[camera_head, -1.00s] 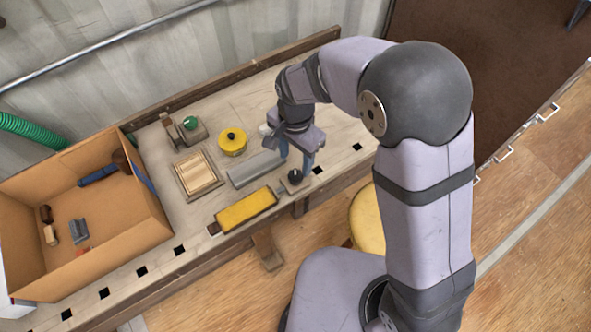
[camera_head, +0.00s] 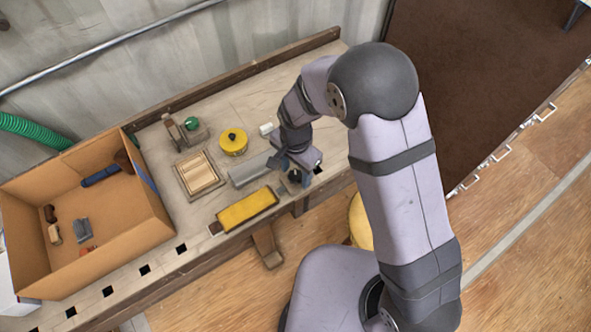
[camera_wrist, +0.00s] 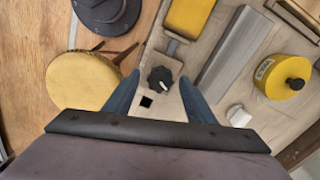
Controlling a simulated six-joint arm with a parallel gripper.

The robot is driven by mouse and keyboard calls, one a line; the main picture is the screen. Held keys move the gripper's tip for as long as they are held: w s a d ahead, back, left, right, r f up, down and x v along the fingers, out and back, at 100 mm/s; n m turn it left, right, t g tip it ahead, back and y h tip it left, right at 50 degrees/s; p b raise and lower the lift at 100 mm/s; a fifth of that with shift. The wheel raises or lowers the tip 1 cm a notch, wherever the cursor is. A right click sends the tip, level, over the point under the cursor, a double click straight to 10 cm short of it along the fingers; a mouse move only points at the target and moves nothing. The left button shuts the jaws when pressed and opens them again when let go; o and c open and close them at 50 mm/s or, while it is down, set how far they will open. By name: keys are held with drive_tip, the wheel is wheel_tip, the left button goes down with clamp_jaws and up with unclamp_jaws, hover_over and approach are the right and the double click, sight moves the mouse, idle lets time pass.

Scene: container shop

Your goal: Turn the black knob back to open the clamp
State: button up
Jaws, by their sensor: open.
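The black knob (camera_wrist: 160,79) sits on a small pale block near the bench's front edge. In the wrist view a white pointer mark shows on it. In the head view the knob (camera_head: 294,177) is partly covered by my gripper (camera_head: 291,170). A short grey metal piece (camera_wrist: 174,48) lies between the knob's block and a yellow bar (camera_wrist: 190,16), which also shows in the head view (camera_head: 246,209). My gripper (camera_wrist: 159,86) is open and empty, pointing down, its blue fingers on either side of the knob in the picture. I cannot tell its height above the knob or any contact.
A long grey bar (camera_wrist: 236,45) lies beside the knob. A yellow tin (camera_head: 233,141), a small white piece (camera_head: 266,129), a slatted wooden tray (camera_head: 184,176) and a green-knobbed device (camera_head: 191,125) stand farther off. A cardboard box (camera_head: 150,233) fills the left end. A yellow stool (camera_wrist: 84,84) stands below.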

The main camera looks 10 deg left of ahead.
drive_tip(key=c, duration=1)
drive_tip(key=shift+c, duration=0.2)
drive_tip(key=shift+n, duration=0.4)
drive_tip(key=n, duration=0.4)
drive_tip(key=shift+n, duration=0.3)
drive_tip(key=n, duration=0.4)
drive_tip(key=shift+n, duration=0.3)
drive_tip(key=n, duration=1.2)
drive_tip(key=shift+n, duration=0.4)
